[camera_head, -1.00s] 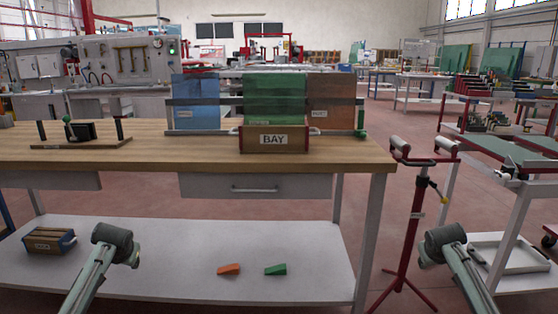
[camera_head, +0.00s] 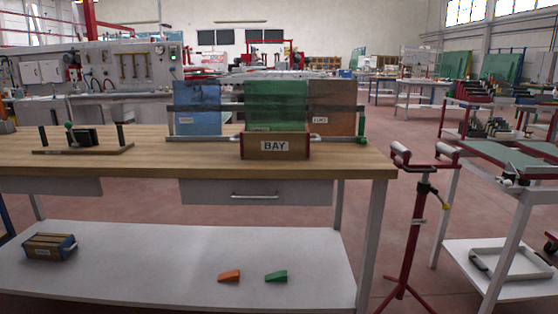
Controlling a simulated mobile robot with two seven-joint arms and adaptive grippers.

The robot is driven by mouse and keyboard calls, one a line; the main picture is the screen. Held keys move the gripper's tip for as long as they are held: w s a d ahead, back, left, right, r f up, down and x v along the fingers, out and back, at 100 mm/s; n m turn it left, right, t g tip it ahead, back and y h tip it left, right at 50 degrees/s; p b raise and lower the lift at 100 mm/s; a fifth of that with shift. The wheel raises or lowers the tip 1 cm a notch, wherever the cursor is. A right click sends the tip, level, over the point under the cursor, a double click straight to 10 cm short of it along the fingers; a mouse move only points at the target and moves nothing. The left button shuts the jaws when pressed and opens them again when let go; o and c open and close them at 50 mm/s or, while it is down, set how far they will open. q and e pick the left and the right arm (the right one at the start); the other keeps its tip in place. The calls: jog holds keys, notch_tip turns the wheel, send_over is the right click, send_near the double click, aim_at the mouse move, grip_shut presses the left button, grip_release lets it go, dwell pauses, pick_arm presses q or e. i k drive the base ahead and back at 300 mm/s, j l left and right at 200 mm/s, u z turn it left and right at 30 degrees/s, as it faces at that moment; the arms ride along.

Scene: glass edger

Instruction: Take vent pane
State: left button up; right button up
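Three upright panes stand in a rack (camera_head: 345,139) on the wooden workbench: a blue pane (camera_head: 198,95) at left, a green pane (camera_head: 276,97) in the middle and a brown pane (camera_head: 331,97) at right. The blue and brown panes carry small white labels that are too small to read, so I cannot tell which is the vent pane. A wooden box (camera_head: 274,155) labelled BAY stands before the green pane and hides its lower part. Neither of my grippers shows now.
The workbench (camera_head: 150,165) holds a wooden fixture (camera_head: 83,149) at left. Its lower shelf (camera_head: 170,255) holds a wooden block (camera_head: 48,246), an orange wedge (camera_head: 229,275) and a green wedge (camera_head: 276,276). A red roller stand (camera_head: 413,225) and a cart (camera_head: 500,165) stand at right.

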aim_at(270, 106)
jog(key=i+j, duration=0.1)
jog(key=i, duration=1.05)
